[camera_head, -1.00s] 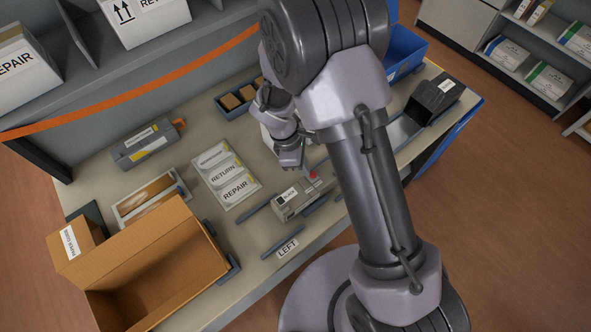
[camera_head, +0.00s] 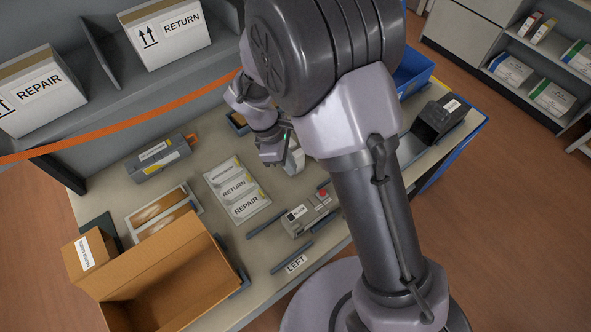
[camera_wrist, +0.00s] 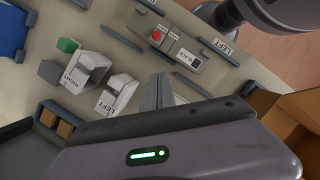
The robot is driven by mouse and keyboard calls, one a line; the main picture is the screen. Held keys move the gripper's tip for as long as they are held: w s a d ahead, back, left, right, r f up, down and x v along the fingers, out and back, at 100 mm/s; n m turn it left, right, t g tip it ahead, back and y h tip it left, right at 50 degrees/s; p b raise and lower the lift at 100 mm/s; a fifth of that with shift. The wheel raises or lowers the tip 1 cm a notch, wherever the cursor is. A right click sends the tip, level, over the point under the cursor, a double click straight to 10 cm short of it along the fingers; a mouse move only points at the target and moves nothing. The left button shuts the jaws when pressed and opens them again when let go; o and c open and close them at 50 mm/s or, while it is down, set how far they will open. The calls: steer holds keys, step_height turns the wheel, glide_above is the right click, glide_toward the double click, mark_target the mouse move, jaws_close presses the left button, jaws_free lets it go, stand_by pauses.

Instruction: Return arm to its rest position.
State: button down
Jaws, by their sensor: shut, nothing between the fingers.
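My gripper (camera_head: 272,158) is above the back-middle of the bench, with its fingers closed and empty. The closed fingers show in the wrist view (camera_wrist: 164,92). A grey cartridge labelled BLACK (camera_head: 309,212), with a red button, lies between dark rails by the LEFT label (camera_head: 296,263). It also shows in the wrist view (camera_wrist: 170,44), apart from the fingers. Another grey cartridge (camera_head: 160,158) with a yellow label lies at the back left. A dark open-ended unit (camera_head: 438,120) stands at the right end. My arm hides part of the bench's right half.
An open cardboard box (camera_head: 225,283) stands at the front left. A tray with WARRANTY, RETURN and REPAIR cards (camera_head: 238,190) lies mid-bench. White holders marked LEFT (camera_wrist: 120,95) and RIGHT (camera_wrist: 88,70) stand near the gripper. Boxes marked REPAIR (camera_head: 40,92) and RETURN (camera_head: 165,32) sit on the shelf.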

steer(key=shift+r, duration=0.35)
steer(key=s+d+r+m+t+y+b, duration=0.25)
steer(key=d+r+m+b, duration=0.25)
steer(key=r+m+b, duration=0.25)
steer(key=s+d+m+t+y+b, duration=0.1)
steer(key=s+d+m+t+b, duration=0.1)
steer(key=s+m+b, duration=0.2)
steer(key=s+d+r+m+t+y+b, duration=0.1)
steer(key=s+m+t+y+b, duration=0.1)
steer(key=s+m, duration=0.6)
steer(key=shift+s+d+r+m+b, duration=0.3)
steer(key=shift+s+d+m+b, duration=0.05)
steer(key=shift+s+b, duration=0.5)
